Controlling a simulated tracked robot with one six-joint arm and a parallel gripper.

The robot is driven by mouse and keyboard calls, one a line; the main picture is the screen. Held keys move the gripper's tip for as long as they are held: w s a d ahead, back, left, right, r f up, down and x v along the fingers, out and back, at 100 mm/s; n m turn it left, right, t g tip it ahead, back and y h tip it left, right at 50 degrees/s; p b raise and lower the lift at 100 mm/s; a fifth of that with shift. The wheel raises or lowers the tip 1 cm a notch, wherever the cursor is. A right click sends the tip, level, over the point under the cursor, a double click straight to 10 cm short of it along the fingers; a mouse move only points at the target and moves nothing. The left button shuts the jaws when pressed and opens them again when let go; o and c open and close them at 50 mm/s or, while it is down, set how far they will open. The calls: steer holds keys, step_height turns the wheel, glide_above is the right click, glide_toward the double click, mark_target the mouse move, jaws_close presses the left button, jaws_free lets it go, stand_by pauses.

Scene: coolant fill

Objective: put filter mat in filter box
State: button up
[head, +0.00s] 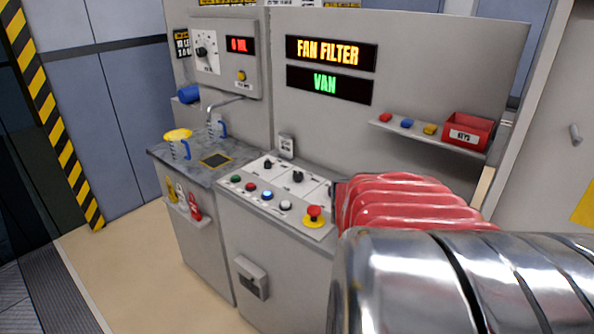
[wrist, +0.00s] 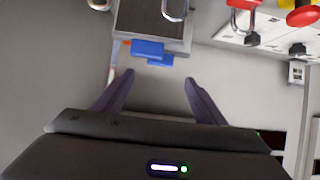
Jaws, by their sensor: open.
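My gripper (wrist: 159,79) shows in the wrist view, its two dark fingers spread apart with nothing between them. Just beyond the fingertips is a grey box (wrist: 185,46) with a dark top and a thin metal loop. Two blue tabs (wrist: 148,49) stick out from its near edge. This may be the filter box; I cannot tell for sure. I cannot clearly make out the filter mat in either view. In the head view my arm hides the area right of the control panel, and the gripper does not show.
A control panel (head: 281,181) with buttons and a red stop knob (head: 314,215) is left of my arm. The counter beyond holds a jug with a yellow top (head: 178,143). A wall shelf carries a red KEYS box (head: 468,132). The floor at left is clear.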

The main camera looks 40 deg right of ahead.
stand_by(0.7)
steer(key=w+a+r+n+t+y, duration=0.1)
steer(key=w+a+r+n+t, duration=0.2)
steer(key=w+a, duration=0.4)
steer(key=w+a+r+n+t+y, duration=0.2)
steer(key=w+a+n+t, duration=0.15)
steer(key=w+a, duration=0.3)
steer(key=w+a+n+t+y, duration=0.2)
steer(key=a+y, duration=0.1)
steer(key=a, duration=0.4)
steer(key=w+a+n+t+y, duration=0.1)
steer(key=w+a+n+y, duration=0.15)
steer(key=a, duration=0.55)
steer(key=s+a+f+n+g+y, duration=0.2)
steer(key=s+a+n+y, duration=0.15)
steer(key=a, duration=0.85)
steer(key=s+a+f+n+g, duration=0.1)
steer(key=s+a+f+g, duration=0.1)
steer(key=s, duration=0.4)
steer(key=s+a+f+g, duration=0.2)
steer(key=s+f, duration=0.1)
steer(key=s, duration=0.3)
steer(key=shift+a+n, duration=0.25)
steer(key=shift+n, duration=0.1)
steer(key=shift+o, duration=0.5)
